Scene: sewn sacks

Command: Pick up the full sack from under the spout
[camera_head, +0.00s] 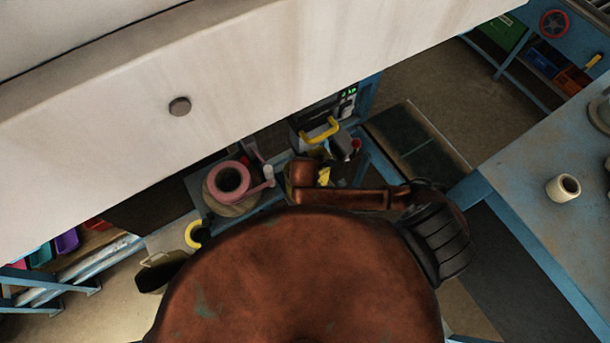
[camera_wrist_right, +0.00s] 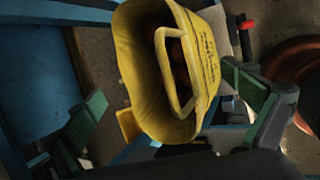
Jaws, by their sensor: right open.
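A yellow sack (camera_wrist_right: 140,75) stands in the right wrist view with its mouth toward the camera. A yellow loop handle (camera_wrist_right: 160,70) crosses the mouth, dark printing runs along one side, and brown contents show inside. My right gripper (camera_wrist_right: 165,88) is open, with one green-tipped finger on each side of the sack. I cannot tell whether either finger touches it. In the head view a small yellow patch (camera_head: 323,176) beside my right arm may be the sack, mostly hidden. I cannot make out the spout. My left gripper is not in view.
A large white panel (camera_head: 250,60) fills the upper left of the head view. A pink ring-shaped part (camera_head: 230,178) and a device with a yellow handle (camera_head: 320,130) are below it. A blue table (camera_head: 560,230) with a white roll (camera_head: 563,187) stands at the right.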

